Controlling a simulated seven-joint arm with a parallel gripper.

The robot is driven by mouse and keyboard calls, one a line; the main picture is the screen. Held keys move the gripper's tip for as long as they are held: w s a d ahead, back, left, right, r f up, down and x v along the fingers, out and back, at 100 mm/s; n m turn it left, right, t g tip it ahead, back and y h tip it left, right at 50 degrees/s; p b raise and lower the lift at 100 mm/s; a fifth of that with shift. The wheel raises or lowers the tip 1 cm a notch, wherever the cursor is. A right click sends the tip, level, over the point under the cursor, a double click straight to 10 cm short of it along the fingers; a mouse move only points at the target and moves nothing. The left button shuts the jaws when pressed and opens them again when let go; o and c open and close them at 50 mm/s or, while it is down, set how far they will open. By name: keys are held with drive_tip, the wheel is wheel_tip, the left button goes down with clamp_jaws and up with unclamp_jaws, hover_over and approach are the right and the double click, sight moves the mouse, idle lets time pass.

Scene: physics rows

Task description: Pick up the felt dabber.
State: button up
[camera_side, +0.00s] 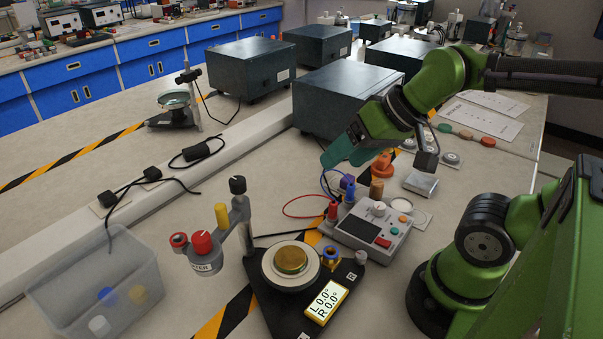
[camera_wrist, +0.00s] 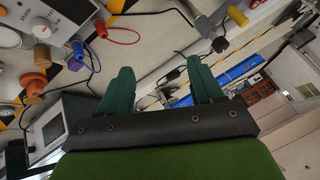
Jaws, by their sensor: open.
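My gripper (camera_side: 338,150) has teal fingers and hangs above the bench, left of a small group of objects. In the wrist view its two fingers (camera_wrist: 160,66) are apart with nothing between them. A short tan-brown cylinder (camera_side: 377,189), possibly the felt dabber, stands behind the grey control box, below and to the right of the fingers. It also shows at the upper left of the wrist view (camera_wrist: 42,56), outside the jaws. A purple piece (camera_side: 347,182) and an orange piece (camera_side: 382,162) are close to it. I cannot tell for certain which is the dabber.
The grey control box (camera_side: 372,229) with red and blue leads is in front of the group. A black balance stand (camera_side: 284,306) and a clear bin (camera_side: 95,285) are nearer the front. Dark instrument cases (camera_side: 345,100) are behind.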

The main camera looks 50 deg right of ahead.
drive_tip(key=m+g+h, duration=0.2)
drive_tip(key=m+g, duration=0.5)
drive_tip(key=m, duration=2.1)
hover_over(376, 182)
wheel_tip(376, 182, down, 7)
drive_tip(key=f, duration=1.1)
drive_tip(key=shift+d+f, duration=0.15)
drive_tip(key=shift+d, duration=0.05)
drive_tip(key=shift+a+f, duration=0.2)
drive_tip(key=shift+f, duration=2.5)
drive_tip(key=shift+c, duration=0.3)
